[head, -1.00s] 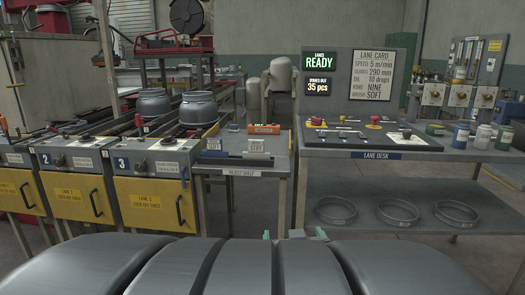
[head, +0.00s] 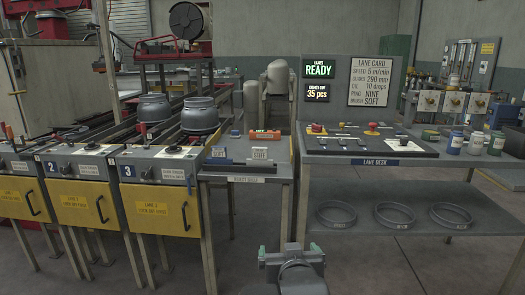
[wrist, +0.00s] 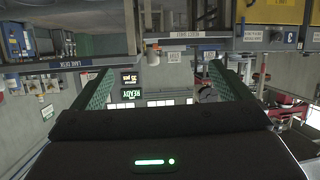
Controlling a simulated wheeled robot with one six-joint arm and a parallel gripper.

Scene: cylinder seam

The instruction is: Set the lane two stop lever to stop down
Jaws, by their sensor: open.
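The lane two box (head: 75,168), with a yellow front and a blue "2" plate, stands at the left of the head view. A black knob (head: 92,147) sits on its top. My gripper (head: 288,256) is open and empty, low at the bottom centre, well right of the boxes. Its green fingers show spread in the wrist view (wrist: 160,88).
The lane three box (head: 160,195) stands right of lane two. The reject shelf (head: 245,180) and lane desk (head: 390,162) lie beyond my gripper. Grey pots (head: 199,115) sit on the lanes. The floor (head: 225,270) before the boxes is clear.

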